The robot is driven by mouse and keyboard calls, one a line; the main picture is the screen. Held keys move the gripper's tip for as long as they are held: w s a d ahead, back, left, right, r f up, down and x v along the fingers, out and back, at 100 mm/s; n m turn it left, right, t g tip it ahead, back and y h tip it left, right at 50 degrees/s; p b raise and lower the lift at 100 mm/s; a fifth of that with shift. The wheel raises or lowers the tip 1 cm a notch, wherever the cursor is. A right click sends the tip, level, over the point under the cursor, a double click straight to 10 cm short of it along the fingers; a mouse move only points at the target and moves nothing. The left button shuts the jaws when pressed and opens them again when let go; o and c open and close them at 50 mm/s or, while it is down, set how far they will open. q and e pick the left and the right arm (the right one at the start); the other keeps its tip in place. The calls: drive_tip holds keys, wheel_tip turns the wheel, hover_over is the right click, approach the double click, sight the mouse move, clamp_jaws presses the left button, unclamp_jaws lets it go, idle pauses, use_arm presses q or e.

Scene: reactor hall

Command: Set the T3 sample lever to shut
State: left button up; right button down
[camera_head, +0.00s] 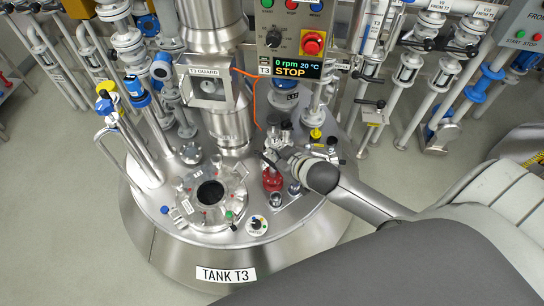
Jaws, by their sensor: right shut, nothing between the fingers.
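The tank T3 (226,274) stands in the middle of the head view, with its label on the front. On the right part of its lid is a red fitting (272,180). A short dark bar (267,160) lies slanted just above it; it may be the sample lever, but I cannot read a label on it. My right gripper (275,147) is shut and empty right by the red fitting and the dark bar. I cannot tell whether it touches them. The gripper hides part of the fittings behind it. My left gripper is out of view.
A control box with a display (290,69) reading STOP hangs above my gripper. An orange cable (256,105) runs beside it. Pipes and valves crowd the back; a small knob (257,225) sits at the lid's front.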

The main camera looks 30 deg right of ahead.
hover_over(272, 166)
drive_tip(key=w+a, duration=0.1)
wheel_tip(272, 166, down, 4)
drive_tip(key=f, duration=0.2)
drive_tip(key=s+d+f, duration=0.1)
drive_tip(key=shift+f+p, duration=0.3)
drive_tip(key=shift+f, duration=0.05)
drive_tip(key=shift+w, duration=0.1)
